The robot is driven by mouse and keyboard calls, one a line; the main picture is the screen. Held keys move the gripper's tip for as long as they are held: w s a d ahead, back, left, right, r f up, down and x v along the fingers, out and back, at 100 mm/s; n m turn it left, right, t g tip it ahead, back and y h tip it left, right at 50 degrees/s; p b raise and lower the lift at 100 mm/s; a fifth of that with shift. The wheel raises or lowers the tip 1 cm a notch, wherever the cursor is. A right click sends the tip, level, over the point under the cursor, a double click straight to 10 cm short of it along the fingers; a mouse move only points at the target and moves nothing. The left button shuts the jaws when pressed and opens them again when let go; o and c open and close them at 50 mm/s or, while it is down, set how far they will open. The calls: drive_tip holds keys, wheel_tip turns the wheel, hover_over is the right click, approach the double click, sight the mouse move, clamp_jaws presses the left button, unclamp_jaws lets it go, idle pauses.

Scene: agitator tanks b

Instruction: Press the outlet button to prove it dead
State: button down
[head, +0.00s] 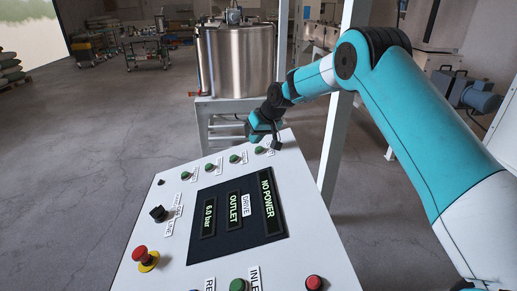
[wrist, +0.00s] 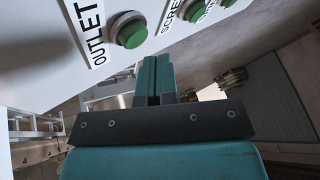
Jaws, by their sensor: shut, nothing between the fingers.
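The outlet button (wrist: 130,32) is a green round push button in a pale collar beside a white OUTLET label (wrist: 88,30), in the upper left of the wrist view. In the head view the green button (head: 259,150) at the right end of the panel's far row appears to be the same one; its label is too small to read surely. My gripper (head: 267,139) is over the panel's far right corner, close to that button. Its shut fingers (wrist: 154,72) hold nothing and, in the wrist view, lie below the button, apparently apart from it.
The sloped white panel (head: 140,262) has a display (head: 235,215) reading NO POWER, DRIVE, OUTLET and 6.0 bar. A red emergency stop (head: 140,253), a black selector (head: 158,213) and a red button (head: 314,282) also stick up. A steel tank (head: 235,60) and white post (head: 340,110) stand behind.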

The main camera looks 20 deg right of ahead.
drive_tip(key=shift+f, duration=0.1)
idle(0.3)
drive_tip(key=shift+d+f, duration=0.15)
drive_tip(key=shift+f, duration=0.15)
drive_tip(key=shift+d+f+b, duration=0.15)
drive_tip(key=shift+f+b, duration=0.3)
drive_tip(key=shift+b, duration=0.05)
idle(0.5)
drive_tip(key=shift+r, duration=0.15)
idle(0.3)
drive_tip(key=shift+a+r+p, duration=0.3)
drive_tip(key=shift+r+p, duration=0.3)
drive_tip(key=shift+r, duration=0.1)
drive_tip(key=shift+r, duration=0.1)
drive_tip(key=r+p, duration=0.1)
drive_tip(key=a+r+p, duration=0.1)
drive_tip(key=r, duration=0.1)
drive_tip(key=r+p, duration=0.1)
drive_tip(key=shift+w+a+r, duration=0.15)
drive_tip(key=shift+a+r, duration=0.15)
